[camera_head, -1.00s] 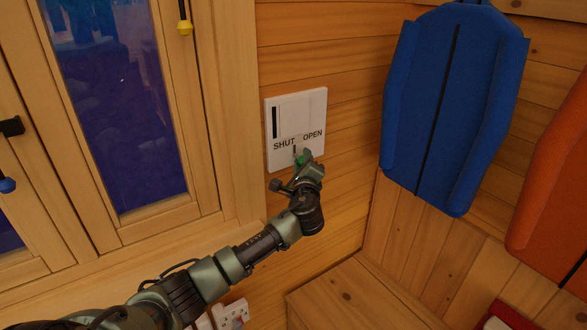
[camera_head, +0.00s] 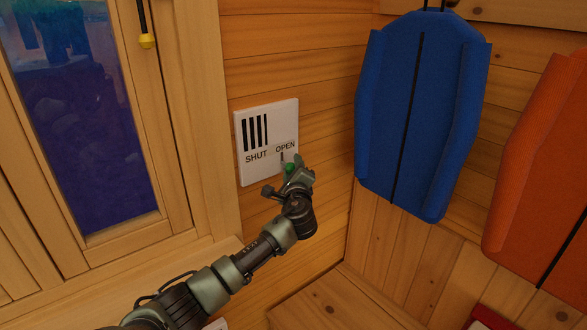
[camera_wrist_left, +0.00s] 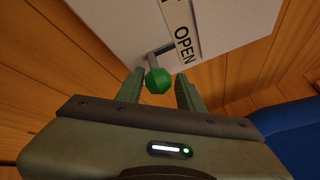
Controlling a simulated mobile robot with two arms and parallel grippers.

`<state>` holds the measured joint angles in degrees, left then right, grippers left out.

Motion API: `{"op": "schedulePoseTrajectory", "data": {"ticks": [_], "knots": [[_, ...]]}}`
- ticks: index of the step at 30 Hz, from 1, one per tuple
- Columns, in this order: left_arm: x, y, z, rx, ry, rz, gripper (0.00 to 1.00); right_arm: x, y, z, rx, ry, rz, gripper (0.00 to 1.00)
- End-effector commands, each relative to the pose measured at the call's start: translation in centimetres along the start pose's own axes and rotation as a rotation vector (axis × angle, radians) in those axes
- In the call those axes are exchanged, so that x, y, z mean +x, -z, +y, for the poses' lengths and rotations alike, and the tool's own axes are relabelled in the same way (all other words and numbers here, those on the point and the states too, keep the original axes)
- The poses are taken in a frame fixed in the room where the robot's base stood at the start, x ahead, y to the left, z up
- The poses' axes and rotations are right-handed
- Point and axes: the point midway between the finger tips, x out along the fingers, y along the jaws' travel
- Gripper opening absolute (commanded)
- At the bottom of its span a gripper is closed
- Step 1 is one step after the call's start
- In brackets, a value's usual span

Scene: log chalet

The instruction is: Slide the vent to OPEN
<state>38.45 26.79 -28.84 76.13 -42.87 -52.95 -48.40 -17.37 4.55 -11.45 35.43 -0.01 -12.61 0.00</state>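The vent (camera_head: 243,169) is a white panel on the log wall, with the words SHUT on its left and OPEN on its right. Several dark slots show in its upper left. Its green knob (camera_head: 290,169) is below the word OPEN; it also shows in the left wrist view (camera_wrist_left: 158,81), on a short stem by a slot. My left gripper (camera_head: 292,167) is at the knob. In the left wrist view its fingers (camera_wrist_left: 160,88) stand apart on either side of the knob, with a small gap showing at the right finger. My right gripper is out of view.
A window (camera_head: 75,110) with a wooden frame is left of the vent. A blue padded board (camera_head: 410,110) and an orange one (camera_head: 535,170) hang to the right. A wooden bench (camera_head: 345,300) is below. The wall between vent and blue board is bare.

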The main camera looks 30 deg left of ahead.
Motion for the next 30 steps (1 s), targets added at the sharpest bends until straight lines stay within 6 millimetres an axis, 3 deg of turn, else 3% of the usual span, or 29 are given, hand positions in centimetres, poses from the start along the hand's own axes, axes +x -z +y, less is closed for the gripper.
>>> {"op": "schedulePoseTrajectory", "data": {"ticks": [5,18,30], "knots": [[-1.0,0.1,0.1,0.001,0.0,0.0,0.37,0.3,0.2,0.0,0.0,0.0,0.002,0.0],[-7.1,0.4,0.0,0.001,0.001,0.003,0.37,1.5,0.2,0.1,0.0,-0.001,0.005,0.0],[-7.8,0.3,-0.1,0.002,0.0,0.002,0.37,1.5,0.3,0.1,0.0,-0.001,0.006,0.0]]}}
